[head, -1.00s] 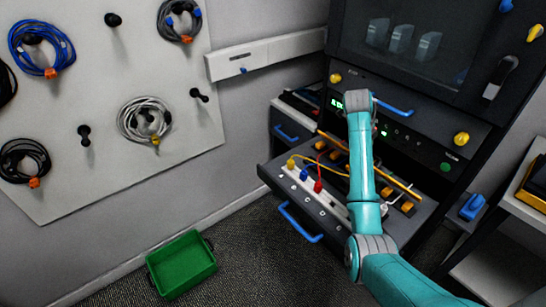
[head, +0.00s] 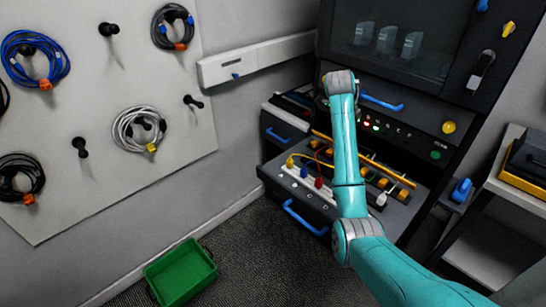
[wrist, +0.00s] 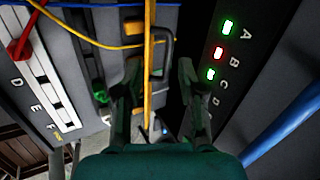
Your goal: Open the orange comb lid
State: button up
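The orange comb lid (head: 386,171) is a long thin bar lying across the open drawer (head: 273,177); my arm hides part of it in the head view. In the wrist view the lid (wrist: 149,65) runs upright through the middle of the picture. My gripper (wrist: 158,72) is open. The lid shows between its two dark fingers, nearer the left one, with gaps on both sides. I cannot tell how far above or below the fingertips it lies. In the head view my gripper is hidden behind my wrist.
Yellow, blue and red plugs sit in a white strip (wrist: 30,65) beside the lid, with a yellow cable (wrist: 95,42) crossing near it. The cabinet panel with lit lamps (wrist: 219,52) stands close on the right. A green bin (head: 181,272) is on the floor.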

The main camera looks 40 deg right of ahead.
jog(key=w+a+f+n+t, duration=0.1)
jog(key=w+a+f+n, duration=0.2)
jog(key=a, duration=0.3)
jog(key=w+a+f+n+t+h, duration=0.1)
jog(key=w+a+f+n+t, duration=0.1)
jog(key=w+a+f+n, duration=0.2)
jog(key=w+a+f+n+t, duration=0.2)
jog(key=w+a+n, duration=0.4)
jog(key=a, duration=0.3)
jog(key=shift+w+f, duration=0.35)
jog(key=shift+f, duration=0.4)
jog(key=shift+w+a+f+n+t, duration=0.15)
jog(key=shift+a+n, duration=0.1)
jog(key=shift+a, duration=0.15)
jog(key=shift+w+a+f+n+t, duration=0.1)
jog(key=shift+a+f+n+t, duration=0.05)
jog(key=shift+a+n, duration=0.15)
